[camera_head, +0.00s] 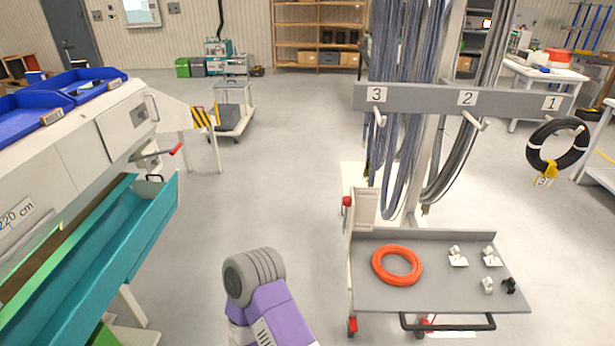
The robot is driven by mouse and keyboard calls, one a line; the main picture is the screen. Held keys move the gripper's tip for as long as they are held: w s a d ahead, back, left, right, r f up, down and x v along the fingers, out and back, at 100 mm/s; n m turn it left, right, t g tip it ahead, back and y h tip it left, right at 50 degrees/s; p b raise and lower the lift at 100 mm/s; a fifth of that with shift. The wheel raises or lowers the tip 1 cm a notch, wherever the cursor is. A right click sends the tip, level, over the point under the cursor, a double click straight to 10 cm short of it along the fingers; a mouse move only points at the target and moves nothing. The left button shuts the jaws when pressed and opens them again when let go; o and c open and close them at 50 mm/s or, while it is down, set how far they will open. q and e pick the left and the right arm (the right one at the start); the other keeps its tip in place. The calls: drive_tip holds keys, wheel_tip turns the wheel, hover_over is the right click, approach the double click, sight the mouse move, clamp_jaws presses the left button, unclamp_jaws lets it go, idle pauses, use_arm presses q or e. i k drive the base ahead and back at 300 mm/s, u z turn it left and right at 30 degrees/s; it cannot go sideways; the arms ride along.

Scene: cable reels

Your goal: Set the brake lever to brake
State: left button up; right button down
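A lever with a red grip (176,149) sticks out from the end of the long white machine (100,125) at the left, tilted up to the right. A red knob (347,201) tops an upright at the left side of the cart (430,285). No label marks either one as the brake lever, and I cannot tell a brake setting. My purple arm link with a grey ribbed joint shows at the bottom middle, apart from both. Neither of my grippers is in view.
The cart tray holds an orange cable coil (397,265) and several small clips. Above it, a numbered rail (430,98) has hooks, hanging cables and a black coil (557,144). A teal trough (110,250) lies below the machine. The floor between machine and cart is clear.

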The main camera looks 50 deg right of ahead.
sight(347, 201)
drive_tip(key=z, duration=0.7)
drive_tip(key=i, duration=1.1)
drive_tip(key=z, duration=1.05)
